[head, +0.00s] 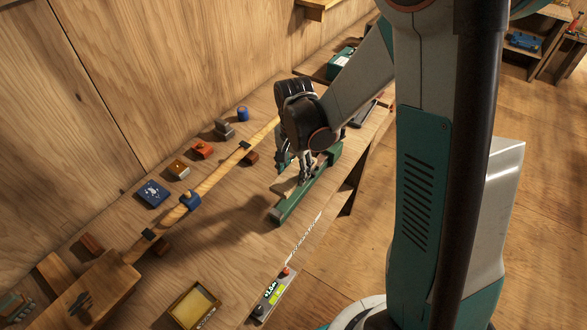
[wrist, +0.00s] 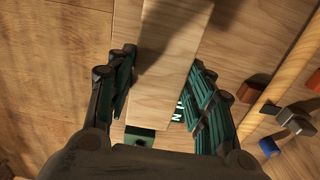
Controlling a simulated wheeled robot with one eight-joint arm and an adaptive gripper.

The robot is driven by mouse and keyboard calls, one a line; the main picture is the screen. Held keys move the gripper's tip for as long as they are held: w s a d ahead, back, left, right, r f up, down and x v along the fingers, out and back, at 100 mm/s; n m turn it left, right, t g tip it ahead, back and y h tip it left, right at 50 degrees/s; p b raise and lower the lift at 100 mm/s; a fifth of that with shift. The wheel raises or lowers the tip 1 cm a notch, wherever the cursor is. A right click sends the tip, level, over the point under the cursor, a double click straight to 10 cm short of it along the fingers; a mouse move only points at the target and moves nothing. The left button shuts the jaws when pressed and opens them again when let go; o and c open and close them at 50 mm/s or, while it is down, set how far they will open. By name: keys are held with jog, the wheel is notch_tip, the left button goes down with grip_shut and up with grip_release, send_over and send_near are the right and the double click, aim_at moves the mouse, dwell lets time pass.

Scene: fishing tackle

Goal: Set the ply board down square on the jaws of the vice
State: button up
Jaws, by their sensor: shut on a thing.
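The ply board is a pale flat wooden piece (wrist: 172,45), seen from above between the fingers in the wrist view. In the head view, a small part of it (head: 287,187) shows beside my gripper. My gripper (head: 304,178) points down over the green vice (head: 290,208) and is shut on the board; in the wrist view its dark green fingers (wrist: 160,82) flank the board's two long edges. The vice (wrist: 140,134) shows at the board's near end, with part of its white lettering; the board hides most of it. Whether the board touches the jaws cannot be told.
A long wooden rod (head: 215,180) lies along the bench left of the vice. Beyond it are a blue box (head: 153,194), an orange item (head: 202,150) and a grey weight (head: 223,129). A yellow-filled tray (head: 195,305) and a scale (head: 270,297) sit nearer. Bench between is clear.

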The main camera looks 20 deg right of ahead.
aim_at(294, 172)
jog(key=shift+f+b, duration=2.35)
jog(key=shift+f, duration=0.5)
jog(key=shift+f+b, duration=1.35)
jog(key=shift+b, duration=0.2)
jog(key=o, duration=1.2)
jog(key=shift+c, duration=0.2)
jog(key=shift+r, duration=0.1)
notch_tip(294, 172, up, 12)
jog(key=shift+f, duration=0.1)
